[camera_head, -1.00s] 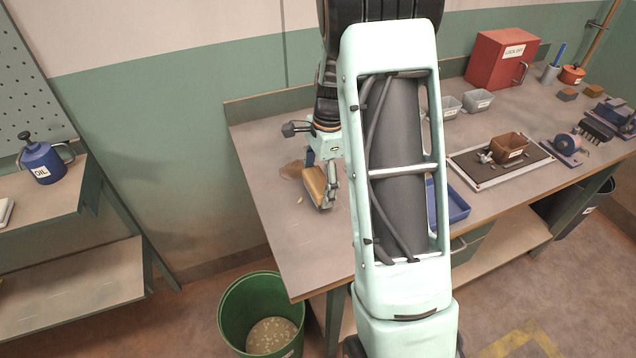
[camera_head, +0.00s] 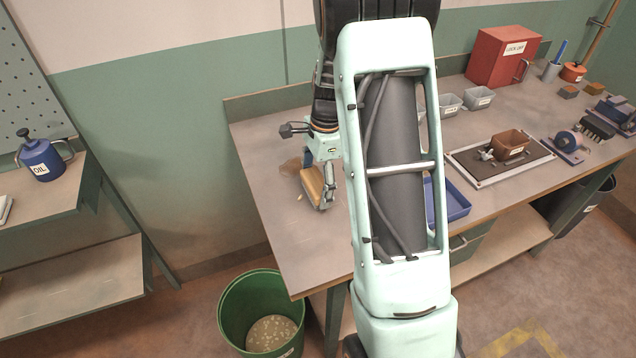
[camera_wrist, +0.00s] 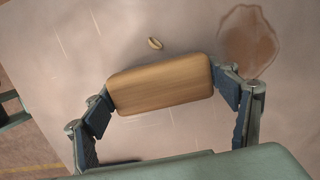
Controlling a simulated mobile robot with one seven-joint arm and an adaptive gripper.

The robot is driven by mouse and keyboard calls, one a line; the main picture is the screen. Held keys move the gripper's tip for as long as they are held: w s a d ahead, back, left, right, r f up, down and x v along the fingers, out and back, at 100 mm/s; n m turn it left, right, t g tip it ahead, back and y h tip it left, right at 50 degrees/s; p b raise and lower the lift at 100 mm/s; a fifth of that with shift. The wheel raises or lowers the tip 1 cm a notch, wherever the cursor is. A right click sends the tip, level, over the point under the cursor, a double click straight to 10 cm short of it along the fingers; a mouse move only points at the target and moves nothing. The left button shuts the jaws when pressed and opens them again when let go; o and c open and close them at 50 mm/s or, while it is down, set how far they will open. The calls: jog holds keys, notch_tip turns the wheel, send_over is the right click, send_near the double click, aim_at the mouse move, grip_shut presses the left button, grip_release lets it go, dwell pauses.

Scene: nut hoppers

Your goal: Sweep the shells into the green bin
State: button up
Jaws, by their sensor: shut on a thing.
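My gripper (camera_head: 322,190) is low over the left part of the bench. It is shut on a wooden block (camera_head: 311,184), which looks like a brush back; no bristles show. In the wrist view the block (camera_wrist: 160,84) sits between the two fingers of my gripper (camera_wrist: 164,90). One small pale shell (camera_wrist: 155,43) lies on the bench just beyond the block, apart from it. A tiny pale speck, likely this shell (camera_head: 299,196), shows left of the block in the head view. The green bin (camera_head: 233,309) stands on the floor below the bench's front left edge, with many shells inside.
A brown stain (camera_wrist: 249,40) marks the bench near the block. A blue tray (camera_head: 456,209) lies right of my arm. A brown hopper (camera_head: 510,146) stands on a mat, with grey bins (camera_head: 478,98) behind. My arm hides part of the bench.

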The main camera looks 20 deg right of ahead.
aim_at(262, 213)
jog(key=shift+s+a+p, duration=0.15)
jog(key=shift+a+p, duration=0.2)
jog(key=shift+a, duration=1.95)
jog(key=shift+s+a+p, duration=0.15)
jog(key=shift+a+p, duration=0.25)
jog(key=shift+a, duration=1.95)
jog(key=shift+s+a+p, duration=0.15)
jog(key=shift+a+p, duration=0.2)
jog(key=shift+a, duration=1.95)
notch_tip(262, 213, up, 7)
jog(key=p, duration=0.5)
jog(key=shift+p, duration=0.35)
jog(key=s+d+r+n, duration=0.1)
jog(key=d+n, duration=0.2)
jog(key=n, duration=0.5)
jog(key=s+d+r+n+g+h, duration=0.1)
jog(key=s+d+n, duration=0.1)
jog(key=n, duration=0.7)
jog(key=shift+s+d+n, duration=0.3)
jog(key=shift+d, duration=0.35)
